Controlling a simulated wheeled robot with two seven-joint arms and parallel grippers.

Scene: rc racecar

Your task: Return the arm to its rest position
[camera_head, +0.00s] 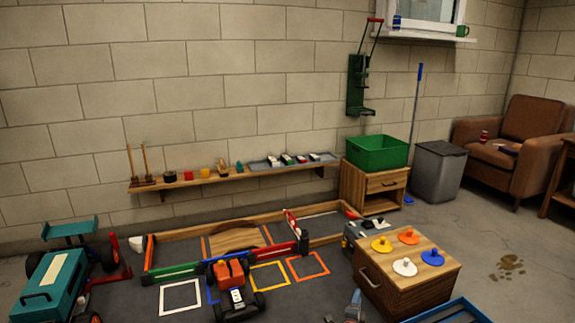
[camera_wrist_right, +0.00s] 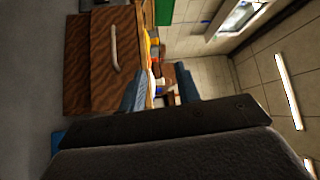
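My right gripper (camera_head: 353,306) shows at the bottom edge of the head view, low and in front of the wooden cabinet. In the right wrist view its two blue-grey fingers (camera_wrist_right: 160,88) stand apart with nothing held between them. The wooden cabinet (camera_wrist_right: 102,62) with its pale handle lies beyond the fingers at the upper left of that view. Most of the right arm is hidden below the head view's edge. My left gripper and arm do not show.
The wooden cabinet (camera_head: 407,283) carries several coloured discs. Left of it, an orange RC car (camera_head: 233,287) stands on the track floor near coloured squares. A blue tray frame (camera_head: 447,312) lies at the bottom right.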

